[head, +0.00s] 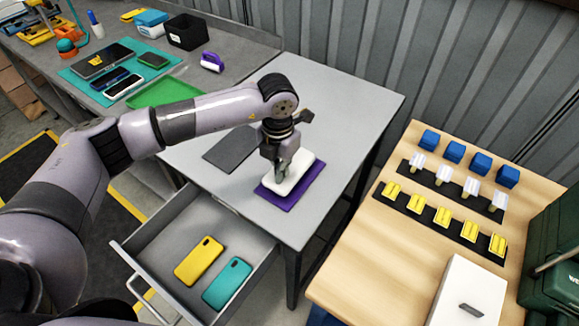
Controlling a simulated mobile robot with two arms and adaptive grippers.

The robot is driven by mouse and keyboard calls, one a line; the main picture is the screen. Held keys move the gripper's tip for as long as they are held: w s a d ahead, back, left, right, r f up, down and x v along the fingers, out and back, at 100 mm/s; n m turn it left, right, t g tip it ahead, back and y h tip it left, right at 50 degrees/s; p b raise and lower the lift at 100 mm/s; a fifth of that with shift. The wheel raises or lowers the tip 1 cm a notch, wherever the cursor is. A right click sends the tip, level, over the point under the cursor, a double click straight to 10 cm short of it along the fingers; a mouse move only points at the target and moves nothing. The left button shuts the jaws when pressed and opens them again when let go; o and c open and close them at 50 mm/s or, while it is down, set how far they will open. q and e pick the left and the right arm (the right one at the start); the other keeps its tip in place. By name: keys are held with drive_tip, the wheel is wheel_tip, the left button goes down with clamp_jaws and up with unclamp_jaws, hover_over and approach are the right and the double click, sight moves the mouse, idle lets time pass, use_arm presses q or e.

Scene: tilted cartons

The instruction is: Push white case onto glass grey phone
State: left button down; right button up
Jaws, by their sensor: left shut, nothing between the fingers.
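The white case (302,167) lies flat on a purple mat (309,191) on the grey table. My left gripper (281,176) points down over the left part of the white case, its fingertips at or very near the case's surface. The gripper is shut with nothing between the fingers. I cannot make out the glass grey phone; anything under the white case is hidden by the case and the gripper. My right gripper is not in view.
A dark grey mat (231,149) lies left of the gripper. Below, an open drawer (171,245) holds a yellow case (199,261) and a teal case (227,284). A wooden table (395,228) with blocks stands at right. The grey table's right side is clear.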

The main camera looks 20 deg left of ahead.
use_arm(q)
drive_tip(key=shift+s+f, duration=0.15)
drive_tip(key=shift+f, duration=0.1)
wheel_tip(320, 180, up, 8)
drive_tip(key=p, duration=0.4)
drive_tip(key=shift+r, duration=0.15)
idle(0.5)
